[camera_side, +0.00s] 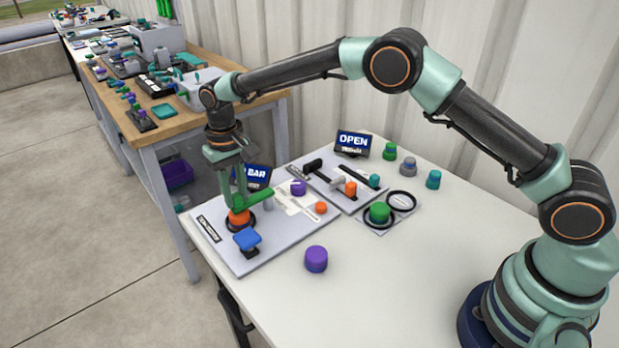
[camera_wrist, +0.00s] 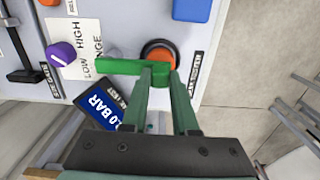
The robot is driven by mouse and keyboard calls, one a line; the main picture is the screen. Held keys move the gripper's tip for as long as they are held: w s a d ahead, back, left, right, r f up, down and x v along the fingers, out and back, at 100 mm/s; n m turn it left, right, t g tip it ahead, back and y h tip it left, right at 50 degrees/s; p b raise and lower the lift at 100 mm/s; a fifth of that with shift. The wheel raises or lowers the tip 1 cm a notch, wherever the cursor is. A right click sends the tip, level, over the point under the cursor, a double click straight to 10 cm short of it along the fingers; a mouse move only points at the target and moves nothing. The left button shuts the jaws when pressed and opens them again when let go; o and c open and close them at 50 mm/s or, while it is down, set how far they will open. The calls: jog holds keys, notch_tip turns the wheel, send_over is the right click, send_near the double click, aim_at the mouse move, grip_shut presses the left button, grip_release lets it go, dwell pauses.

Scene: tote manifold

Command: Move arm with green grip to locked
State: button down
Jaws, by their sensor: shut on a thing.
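The fingers hide part of the hub. A label (camera_wrist: 196,75) stands beside the hub; its print is too small to read, and I cannot make out a locked mark.
A blue knob (camera_side: 247,240) stands close in front of the hub. A purple dial (camera_wrist: 61,54) and a BAR display (camera_wrist: 98,104) are nearby. A second panel (camera_side: 330,195) with sliders lies to the right. A loose purple cap (camera_side: 316,259) is on the table; the table's front is clear.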

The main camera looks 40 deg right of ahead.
jog(key=shift+w+r, duration=0.15)
jog(key=c, duration=0.9)
grip_release()
jog(key=shift+o, duration=1.1)
notch_tip(320, 180, up, 12)
